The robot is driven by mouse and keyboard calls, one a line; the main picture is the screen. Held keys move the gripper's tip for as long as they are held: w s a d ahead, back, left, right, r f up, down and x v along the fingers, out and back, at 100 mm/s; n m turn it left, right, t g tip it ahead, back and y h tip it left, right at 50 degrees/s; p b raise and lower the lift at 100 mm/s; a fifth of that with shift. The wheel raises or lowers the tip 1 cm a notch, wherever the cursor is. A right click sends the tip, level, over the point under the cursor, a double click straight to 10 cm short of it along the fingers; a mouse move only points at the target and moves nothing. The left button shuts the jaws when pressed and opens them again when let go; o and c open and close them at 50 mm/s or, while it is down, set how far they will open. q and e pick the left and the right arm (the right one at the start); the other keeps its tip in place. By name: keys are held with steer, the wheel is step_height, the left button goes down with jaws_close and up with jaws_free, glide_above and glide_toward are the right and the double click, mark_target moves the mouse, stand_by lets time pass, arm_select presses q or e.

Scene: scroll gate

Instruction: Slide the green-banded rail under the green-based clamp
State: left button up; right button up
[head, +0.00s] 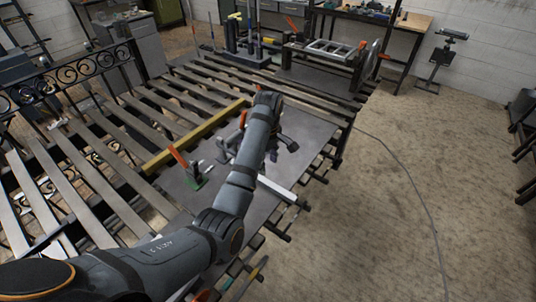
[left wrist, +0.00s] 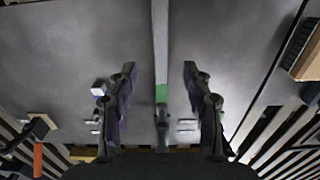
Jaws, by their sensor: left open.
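The green-based clamp (head: 192,181) stands on the grey plate in the head view, its orange handle tilted up to the left. The rail (head: 284,190) is a light grey bar, partly hidden behind my left arm in the head view. In the left wrist view the rail (left wrist: 161,45) runs up the middle, with its green band (left wrist: 161,94) near the fingers. My left gripper (left wrist: 158,72) is open, with one finger on each side of the rail and gaps between. In the head view my left gripper (head: 283,141) is above the plate. My right gripper is out of view.
A second orange handle (head: 243,119) rises beside my left wrist, its base hidden. A yellow bar (head: 196,137) lies along the plate's far edge. A brush (left wrist: 300,45) shows at the right of the wrist view. Slats (head: 105,166) with gaps lie left of the plate.

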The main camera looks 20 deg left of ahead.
mark_target(268, 182)
arm_select(q)
steer(key=f+b, duration=0.1)
steer(key=s+f+b, duration=0.1)
steer(key=shift+d+f, duration=0.15)
steer(key=shift+f, duration=0.25)
steer(key=shift+w+f+p, duration=0.25)
steer(key=shift+f+p, duration=0.1)
steer(key=shift+f, duration=0.6)
steer(key=f, duration=0.4)
steer(key=shift+w+a+f+p, duration=0.2)
steer(key=shift+w+p, duration=0.05)
steer(key=shift+p, duration=0.05)
steer(key=shift+s+f, duration=0.1)
steer(key=shift+f, duration=0.15)
steer(key=shift+d+f, duration=0.1)
steer(key=shift+f, duration=0.2)
steer(key=c, duration=0.7)
jaws_close()
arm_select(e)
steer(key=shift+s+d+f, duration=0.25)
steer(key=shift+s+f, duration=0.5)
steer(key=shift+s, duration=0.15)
